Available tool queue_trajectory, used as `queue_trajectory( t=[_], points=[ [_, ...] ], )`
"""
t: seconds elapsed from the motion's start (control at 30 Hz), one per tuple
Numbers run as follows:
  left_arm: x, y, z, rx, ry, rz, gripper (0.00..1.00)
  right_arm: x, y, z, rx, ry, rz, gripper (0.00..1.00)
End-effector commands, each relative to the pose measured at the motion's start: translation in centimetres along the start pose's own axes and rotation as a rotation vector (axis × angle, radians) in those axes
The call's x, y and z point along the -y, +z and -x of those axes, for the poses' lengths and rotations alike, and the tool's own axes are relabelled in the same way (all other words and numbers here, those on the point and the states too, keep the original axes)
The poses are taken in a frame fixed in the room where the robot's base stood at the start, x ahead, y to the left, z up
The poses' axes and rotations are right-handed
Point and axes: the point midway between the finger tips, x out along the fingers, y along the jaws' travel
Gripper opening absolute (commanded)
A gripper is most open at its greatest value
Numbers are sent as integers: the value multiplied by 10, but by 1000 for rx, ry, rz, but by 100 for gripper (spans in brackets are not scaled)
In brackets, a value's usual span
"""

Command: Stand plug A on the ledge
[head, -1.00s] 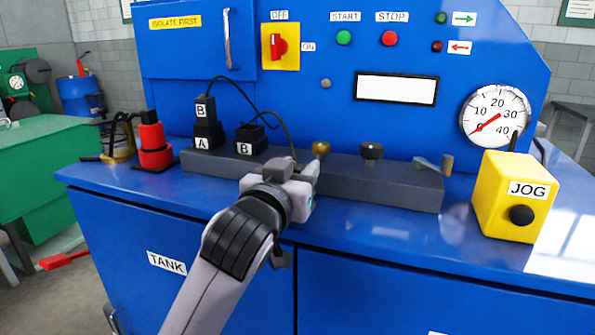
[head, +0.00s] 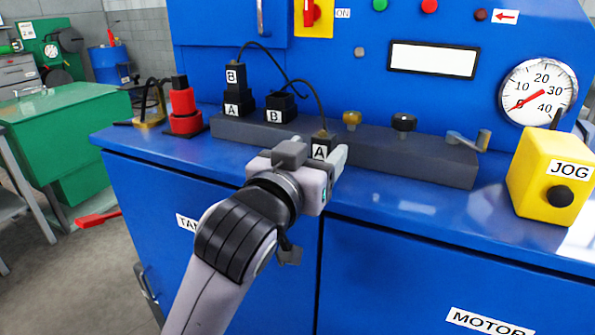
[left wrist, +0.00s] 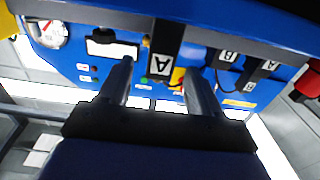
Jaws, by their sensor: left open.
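Plug A (head: 321,146) is a black block with a white A label and a cable from its top. It appears upright on the grey ledge (head: 400,156); in the head view its base is hidden by my gripper. My left gripper (head: 333,165) is open around it. In the left wrist view, plug A (left wrist: 164,62) is upside down between the two spread fingers, with a visible gap on each side. Plug B (head: 236,76) stands upright on the socket labelled A (head: 237,103). The socket labelled B (head: 280,108) is beside it. My right gripper is not in view.
A brass knob (head: 351,119), a black knob (head: 403,123) and a lever (head: 467,142) stand along the ledge to the right. A red cylinder (head: 185,109) stands left, a yellow JOG box (head: 550,172) right. The blue bench front (head: 400,195) is clear.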

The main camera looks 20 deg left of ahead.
Motion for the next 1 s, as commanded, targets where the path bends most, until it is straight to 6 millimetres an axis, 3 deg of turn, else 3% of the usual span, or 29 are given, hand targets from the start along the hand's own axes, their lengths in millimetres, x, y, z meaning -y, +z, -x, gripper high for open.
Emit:
queue_trajectory(
  t=[0.17, 0.53, 1.0],
  points=[
    [0, 1, 35, 0, 1, 3, 64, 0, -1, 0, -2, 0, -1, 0],
    [1, -3, 51, 4, -6, 1, 64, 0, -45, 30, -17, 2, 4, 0],
    [0, 0, 62, 0, 0, 0, 64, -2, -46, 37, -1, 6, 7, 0]
  ],
)
